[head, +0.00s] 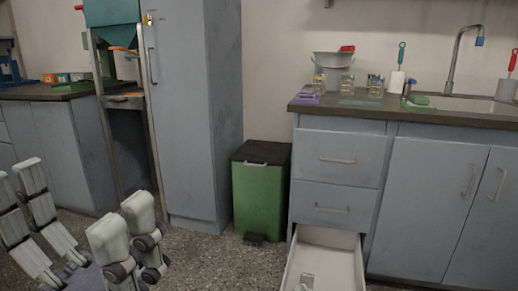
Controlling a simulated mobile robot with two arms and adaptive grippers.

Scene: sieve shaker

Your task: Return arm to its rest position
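My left gripper (75,208) is in the lower left of the head view, close to the camera. Its pale, dark-jointed fingers point up and stand wide apart. I see nothing between them, and they touch nothing that I can see. The rest of that arm is mostly outside the picture. My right gripper and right arm are not in view.
A lower drawer (343,262) is pulled open, with a small pale item inside. A green pedal bin (262,197) stands beside a tall grey cabinet (190,120). The counter (335,108) holds jars, a bucket (333,72) and a sink. Some speckled floor (215,255) is clear.

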